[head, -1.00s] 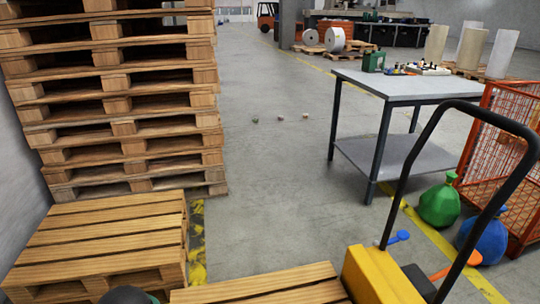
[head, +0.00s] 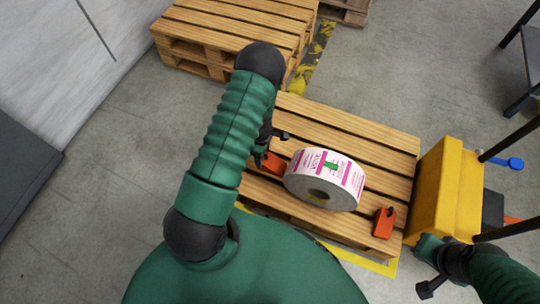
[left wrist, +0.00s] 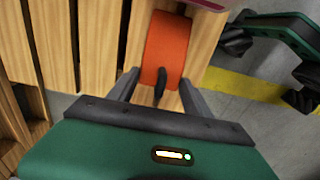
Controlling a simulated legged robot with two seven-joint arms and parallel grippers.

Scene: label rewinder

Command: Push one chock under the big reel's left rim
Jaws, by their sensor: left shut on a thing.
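The big reel (head: 335,172), white with pink and green print and a grey core, lies on a wooden pallet (head: 350,128). An orange chock (head: 272,165) is at its left rim; I cannot tell whether they touch. A second orange chock (head: 384,222) lies right of the reel, apart from it. My left gripper (head: 266,148) is at the left chock. In the left wrist view its fingers (left wrist: 160,90) straddle the black grip of the orange chock (left wrist: 166,45) and are shut on it. My right gripper (head: 437,275) is low at right, its jaws unclear.
A yellow pallet truck (head: 446,190) with a black handle stands against the pallet's right side. Another pallet (head: 235,35) lies behind at upper left. A table leg (head: 518,95) shows at upper right. Grey floor is clear at left (head: 110,190).

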